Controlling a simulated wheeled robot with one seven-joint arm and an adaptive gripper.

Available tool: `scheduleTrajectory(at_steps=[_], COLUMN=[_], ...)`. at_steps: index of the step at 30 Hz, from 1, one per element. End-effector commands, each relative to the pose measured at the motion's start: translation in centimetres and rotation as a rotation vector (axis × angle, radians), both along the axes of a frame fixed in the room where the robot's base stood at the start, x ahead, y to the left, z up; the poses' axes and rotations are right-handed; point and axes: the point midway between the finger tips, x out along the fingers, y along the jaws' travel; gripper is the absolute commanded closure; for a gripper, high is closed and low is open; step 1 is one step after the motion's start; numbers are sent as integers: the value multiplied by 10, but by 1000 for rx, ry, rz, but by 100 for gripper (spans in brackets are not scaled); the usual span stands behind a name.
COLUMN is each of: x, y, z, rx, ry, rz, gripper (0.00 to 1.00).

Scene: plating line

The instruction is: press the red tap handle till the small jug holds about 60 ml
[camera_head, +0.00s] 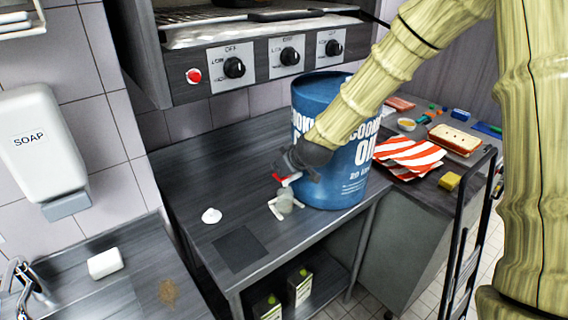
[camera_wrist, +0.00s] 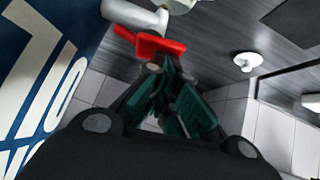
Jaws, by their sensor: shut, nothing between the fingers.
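The blue cooking oil drum (camera_head: 345,185) stands on the dark metal table, with a light grey tap (camera_head: 292,180) low on its side. The red tap handle (camera_head: 279,178) shows just below my gripper (camera_head: 285,162). In the wrist view the red handle (camera_wrist: 158,46) lies right at the tips of my shut, empty gripper (camera_wrist: 168,75); I cannot tell whether they touch. The small greyish jug (camera_head: 284,203) is below the tap, among pale stand-like legs. Its inside and liquid level cannot be made out. The wrist view shows only a pale edge beneath the tap.
A small white knobbed object (camera_head: 211,215) and a dark square mat (camera_head: 240,249) lie left of the jug. The oven (camera_head: 250,70) overhangs behind. A side counter (camera_head: 425,195) with striped cloth (camera_head: 408,153) is at right.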

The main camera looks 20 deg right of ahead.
Motion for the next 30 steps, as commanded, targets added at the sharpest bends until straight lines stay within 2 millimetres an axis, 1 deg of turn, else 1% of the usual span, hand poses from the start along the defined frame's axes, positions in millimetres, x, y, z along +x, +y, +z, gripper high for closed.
scheduleTrajectory(at_steps=[19,30], x=[0,0], y=[0,0], z=[0,13], rx=[0,0], ry=[1,1], rz=[0,-1], gripper=[100,100])
